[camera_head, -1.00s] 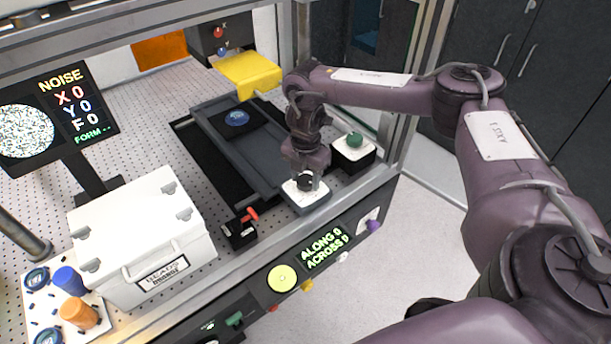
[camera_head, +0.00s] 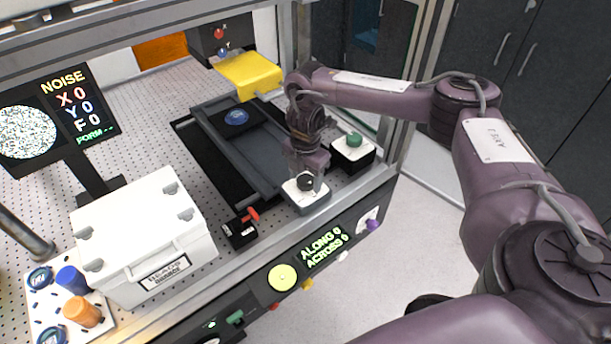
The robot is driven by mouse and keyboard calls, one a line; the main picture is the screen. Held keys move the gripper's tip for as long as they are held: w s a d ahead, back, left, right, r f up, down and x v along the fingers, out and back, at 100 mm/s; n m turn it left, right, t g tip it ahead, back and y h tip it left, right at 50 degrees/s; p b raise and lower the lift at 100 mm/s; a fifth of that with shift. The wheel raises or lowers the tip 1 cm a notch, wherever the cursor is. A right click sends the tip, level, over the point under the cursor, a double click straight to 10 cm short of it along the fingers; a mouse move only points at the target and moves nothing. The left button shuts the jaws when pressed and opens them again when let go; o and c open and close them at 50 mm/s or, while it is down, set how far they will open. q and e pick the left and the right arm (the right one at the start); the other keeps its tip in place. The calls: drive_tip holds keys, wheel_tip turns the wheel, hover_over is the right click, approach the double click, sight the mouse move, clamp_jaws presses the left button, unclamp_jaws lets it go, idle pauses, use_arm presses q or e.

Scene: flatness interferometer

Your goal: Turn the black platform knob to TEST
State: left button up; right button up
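The black platform knob (camera_head: 306,181) sits on a small white-topped block (camera_head: 312,198) near the front edge of the bench. My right gripper (camera_head: 304,174) points down at the knob from above and behind it. The fingertips are at or very close to the knob; they are small and dark, so I cannot tell whether they grip it. The knob's pointer and any TEST label are too small to read. My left gripper is not in view.
A block with a green knob (camera_head: 353,140) stands to the right. A red lever on a black box (camera_head: 241,231) stands to the left. A white case (camera_head: 145,238) fills the front left.

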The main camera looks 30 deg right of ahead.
sight(306, 179)
drive_tip(key=shift+o, duration=0.3)
drive_tip(key=shift+r, duration=0.1)
drive_tip(key=shift+r, duration=0.3)
wheel_tip(306, 179, up, 7)
drive_tip(key=shift+r, duration=0.1)
idle(0.5)
